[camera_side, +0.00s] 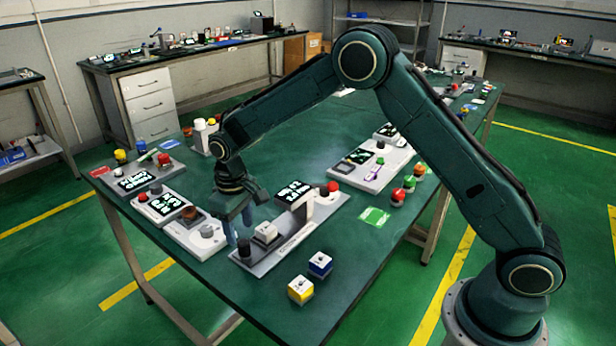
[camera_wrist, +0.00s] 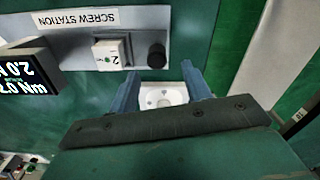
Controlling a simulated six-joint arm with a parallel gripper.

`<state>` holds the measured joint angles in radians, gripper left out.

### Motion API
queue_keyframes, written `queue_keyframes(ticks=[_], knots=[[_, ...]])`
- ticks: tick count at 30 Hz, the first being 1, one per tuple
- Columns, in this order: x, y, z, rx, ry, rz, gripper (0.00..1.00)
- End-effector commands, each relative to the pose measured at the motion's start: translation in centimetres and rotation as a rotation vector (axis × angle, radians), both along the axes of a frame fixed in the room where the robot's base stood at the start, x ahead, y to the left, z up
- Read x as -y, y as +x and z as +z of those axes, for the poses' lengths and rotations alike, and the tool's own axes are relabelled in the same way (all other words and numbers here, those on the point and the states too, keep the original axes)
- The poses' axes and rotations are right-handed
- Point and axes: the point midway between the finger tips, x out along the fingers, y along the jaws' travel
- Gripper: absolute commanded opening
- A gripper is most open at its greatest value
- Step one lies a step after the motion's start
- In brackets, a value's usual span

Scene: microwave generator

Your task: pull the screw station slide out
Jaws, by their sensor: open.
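The screw station (camera_side: 290,235) is a grey-white panel on the green table. In the wrist view the station panel (camera_wrist: 75,50) shows upside down, with its label, a small white block (camera_wrist: 108,55) marked 2 and a black knob (camera_wrist: 157,55). A small white piece with round marks (camera_wrist: 163,96) shows between my fingers just off the panel's edge. It looks like the slide, but I cannot be sure. My gripper (camera_wrist: 160,82) is open, its blue fingers on either side of that piece, contact unclear. In the side view my gripper (camera_side: 237,228) points down at the station's left end.
Another panel (camera_side: 195,225) with a display lies just left of my gripper. A yellow-white cube (camera_side: 301,290) and a blue-white cube (camera_side: 320,264) stand near the table's front edge. A further panel (camera_side: 372,165) lies to the right, beside several coloured buttons.

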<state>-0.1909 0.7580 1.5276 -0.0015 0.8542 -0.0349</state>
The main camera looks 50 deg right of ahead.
Motion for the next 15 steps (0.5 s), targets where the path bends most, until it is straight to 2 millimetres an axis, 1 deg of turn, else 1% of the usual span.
queue_keyframes(ticks=[1, 6, 12, 15], knots=[[-0.1, 0.1, 1.0, 0.004, 0.001, 0.001, 0.48], [-0.1, 0.1, 3.9, 0.005, 0.001, 0.001, 0.48], [-0.1, 0.1, 6.5, 0.004, 0.002, 0.002, 0.48], [-0.1, 0.0, 7.2, 0.002, 0.001, 0.002, 0.48]])
